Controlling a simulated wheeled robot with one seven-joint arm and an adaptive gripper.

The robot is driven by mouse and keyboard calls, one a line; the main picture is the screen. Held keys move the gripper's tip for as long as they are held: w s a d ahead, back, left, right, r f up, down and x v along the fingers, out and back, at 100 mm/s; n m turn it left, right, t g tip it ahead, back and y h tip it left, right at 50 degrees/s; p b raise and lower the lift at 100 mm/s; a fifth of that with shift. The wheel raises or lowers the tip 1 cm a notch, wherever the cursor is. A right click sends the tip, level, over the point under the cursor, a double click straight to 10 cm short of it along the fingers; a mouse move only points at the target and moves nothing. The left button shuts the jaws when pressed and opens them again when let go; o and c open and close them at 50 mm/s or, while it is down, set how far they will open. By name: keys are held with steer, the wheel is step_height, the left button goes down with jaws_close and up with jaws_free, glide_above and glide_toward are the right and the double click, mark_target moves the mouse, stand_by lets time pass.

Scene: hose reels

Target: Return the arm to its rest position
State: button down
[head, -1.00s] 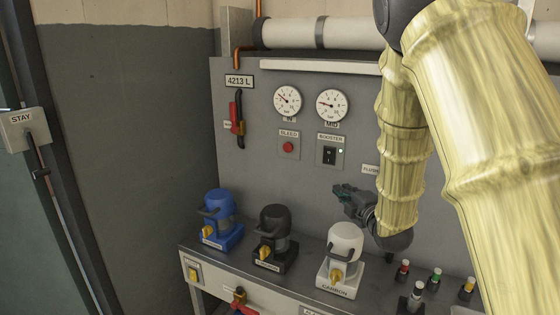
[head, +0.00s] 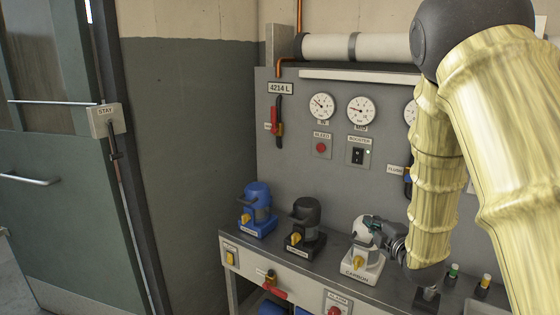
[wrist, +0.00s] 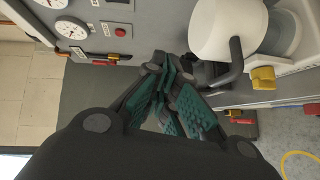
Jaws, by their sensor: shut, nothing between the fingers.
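My arm, with a pale yellow bamboo-like surface, comes down on the right of the head view. My gripper (head: 374,225) is at its lower end, dark with teal finger pads, and overlaps the white canister labelled CARBON (head: 360,262) in the picture. In the wrist view my gripper (wrist: 172,88) has its fingers together with nothing between them. The white canister (wrist: 226,28) is close beside them at the upper right, with its dark handle near the fingers. I cannot tell whether they touch. Part of the canister is hidden behind my gripper in the head view.
A blue canister (head: 257,212) and a black canister (head: 305,225) stand left on the bench. The grey panel (head: 290,160) behind carries gauges and switches. A pipe (head: 385,47) runs above. A green door (head: 60,220) with a STAY box (head: 106,121) is left.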

steer(key=s+f+m+g+h, duration=0.1)
steer(key=s+f+m+g, duration=0.2)
steer(key=s+f, duration=0.55)
steer(key=s+f+m+g+h, duration=0.15)
steer(key=s+f+m, duration=0.3)
steer(key=f, duration=0.75)
steer(key=s+f+m+g, duration=0.35)
steer(key=s+f, duration=0.35)
steer(key=f, duration=0.4)
steer(key=s+a+f+m+g, duration=0.1)
steer(key=s+f, duration=0.3)
steer(key=s, duration=0.6)
steer(key=s+a+f+m+g, duration=0.1)
steer(key=s+f+m+g, duration=0.3)
steer(key=s, duration=0.6)
steer(key=s+a+f+m+g, duration=0.2)
steer(key=s+f, duration=0.3)
steer(key=s, duration=0.6)
steer(key=shift+f+m+g, duration=0.35)
steer(key=shift+m+g, duration=0.05)
steer(key=shift+g, duration=0.2)
